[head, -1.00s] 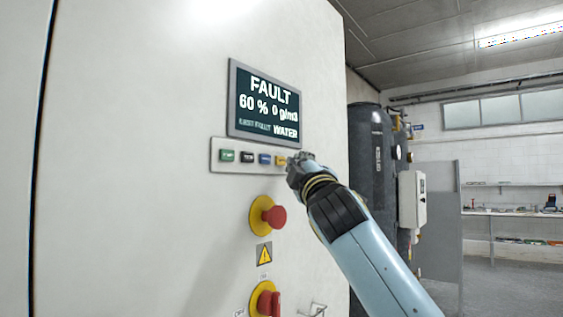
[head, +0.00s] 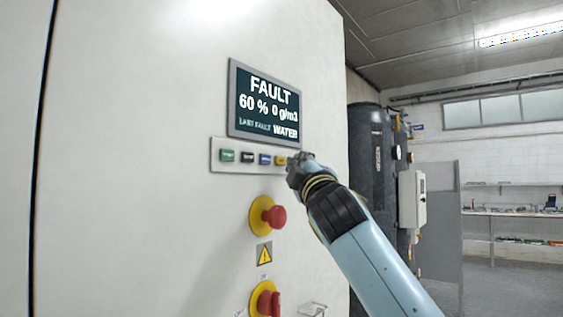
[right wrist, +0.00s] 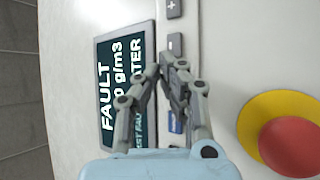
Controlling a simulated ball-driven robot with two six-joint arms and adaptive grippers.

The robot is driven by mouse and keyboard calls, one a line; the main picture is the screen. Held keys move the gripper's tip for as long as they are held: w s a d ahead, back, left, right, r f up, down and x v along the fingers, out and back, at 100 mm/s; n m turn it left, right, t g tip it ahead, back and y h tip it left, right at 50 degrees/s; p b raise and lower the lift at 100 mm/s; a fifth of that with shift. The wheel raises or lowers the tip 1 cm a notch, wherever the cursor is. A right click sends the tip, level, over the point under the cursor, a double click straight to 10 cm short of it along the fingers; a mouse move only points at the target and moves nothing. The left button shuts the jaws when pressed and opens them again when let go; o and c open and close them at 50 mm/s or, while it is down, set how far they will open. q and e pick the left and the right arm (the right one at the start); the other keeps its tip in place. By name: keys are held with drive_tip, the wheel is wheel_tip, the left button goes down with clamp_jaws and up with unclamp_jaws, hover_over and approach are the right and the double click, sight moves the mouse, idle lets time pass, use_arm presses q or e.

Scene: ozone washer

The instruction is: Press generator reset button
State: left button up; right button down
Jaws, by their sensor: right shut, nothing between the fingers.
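The generator's button strip (head: 228,170) is on the white cabinet, under a display (head: 265,103) reading FAULT, 60 %, 0 g/m3, WATER. In the right wrist view the shut fingertips (right wrist: 163,70) hide part of the strip; contact cannot be told. My left gripper is out of view.
Below the strip are a red emergency stop (head: 274,217) on a yellow ring and a red rotary switch (head: 268,303). A dark tank (head: 372,150) stands behind at right.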

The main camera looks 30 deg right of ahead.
drive_tip(key=shift+w, duration=0.1)
drive_tip(key=shift+w+a, duration=0.2)
drive_tip(key=shift+w, duration=0.05)
drive_tip(key=shift+w+a, duration=0.1)
drive_tip(key=shift+w, duration=0.25)
idle(0.6)
drive_tip(key=shift+s, duration=0.1)
drive_tip(key=shift+s+d, duration=0.3)
drive_tip(key=shift+s, duration=0.35)
drive_tip(key=shift+s+d, duration=0.3)
drive_tip(key=shift+s, duration=0.45)
drive_tip(key=shift+s+d, duration=0.35)
drive_tip(key=shift+s, duration=0.45)
drive_tip(key=shift+s+d, duration=0.3)
drive_tip(key=shift+s, duration=0.45)
